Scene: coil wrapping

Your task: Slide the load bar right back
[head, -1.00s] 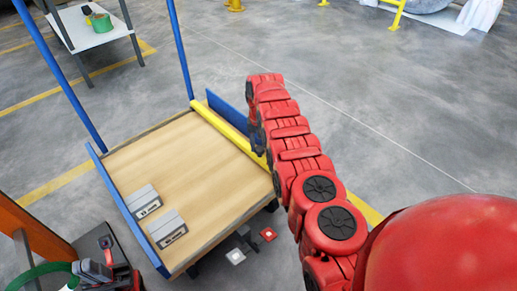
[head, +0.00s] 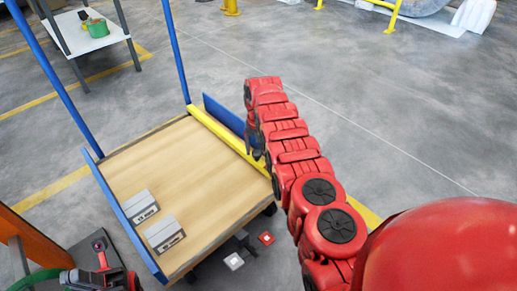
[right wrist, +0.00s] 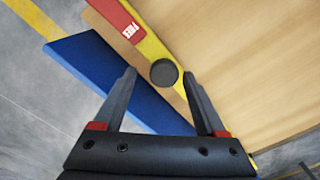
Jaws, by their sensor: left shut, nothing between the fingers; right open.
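The yellow load bar (head: 218,132) lies along the right edge of the cart's wooden deck (head: 185,175). In the right wrist view the bar (right wrist: 158,48) carries a red label reading FREE (right wrist: 131,31) and a dark round knob (right wrist: 164,72). My right gripper (head: 254,150) is at the bar's right side, partly hidden by my arm. In the right wrist view its open fingers (right wrist: 164,103) point toward the bar, with the knob just beyond and between the tips; I cannot tell if they touch. My left gripper (head: 101,255) is shut and empty at the lower left, away from the bar.
A blue side panel (head: 224,113) stands outside the bar. Two grey blocks (head: 140,206) sit at the deck's left. Blue posts (head: 176,50) rise at the cart's far end. A white table (head: 95,38) with a green roll stands at upper left. Open floor lies right.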

